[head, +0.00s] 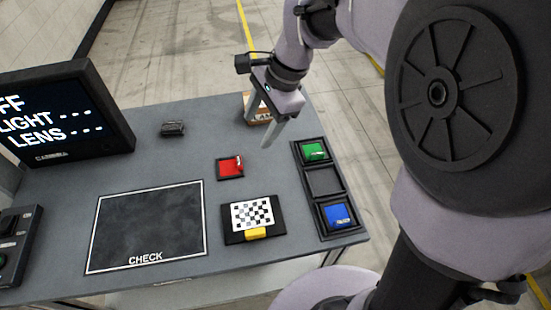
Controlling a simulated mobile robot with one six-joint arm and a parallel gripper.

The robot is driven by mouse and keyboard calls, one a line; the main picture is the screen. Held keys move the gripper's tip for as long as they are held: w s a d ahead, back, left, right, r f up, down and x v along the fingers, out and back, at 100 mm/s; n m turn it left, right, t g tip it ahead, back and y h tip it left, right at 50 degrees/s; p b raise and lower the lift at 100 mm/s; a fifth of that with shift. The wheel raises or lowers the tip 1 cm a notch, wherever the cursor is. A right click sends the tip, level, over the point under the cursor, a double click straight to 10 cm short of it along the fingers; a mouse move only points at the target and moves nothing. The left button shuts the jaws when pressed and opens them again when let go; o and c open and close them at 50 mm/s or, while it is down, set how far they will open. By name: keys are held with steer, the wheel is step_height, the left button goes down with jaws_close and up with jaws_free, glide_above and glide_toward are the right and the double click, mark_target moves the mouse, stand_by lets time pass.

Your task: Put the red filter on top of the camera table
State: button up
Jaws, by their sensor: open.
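The red filter (229,166) is a red square with a small pale mark near its right side. It lies in a dark square holder on the grey table (190,168), left of the filter rack. My gripper (259,134) is above the back right of the table, up and to the right of the red filter and apart from it.
A black rack (323,181) at the right holds a green filter (314,150) and a blue filter (338,215), with its middle slot empty. A checkerboard plate (252,213) and a dark "CHECK" pad (147,228) lie in front. A cardboard box (258,107) stands behind my gripper. A small dark block (173,128) lies at the back.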

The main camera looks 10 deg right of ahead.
steer(key=s+d+r+n+t, duration=0.1)
steer(key=s+n+t, duration=0.1)
steer(key=s+n, duration=0.3)
steer(key=s+d+r+n+t+h, duration=0.1)
steer(key=s+n, duration=0.4)
steer(key=s, duration=0.9)
steer(key=shift+r+t+h, duration=0.3)
steer(key=shift+r+t, duration=0.25)
steer(key=shift+t, duration=0.05)
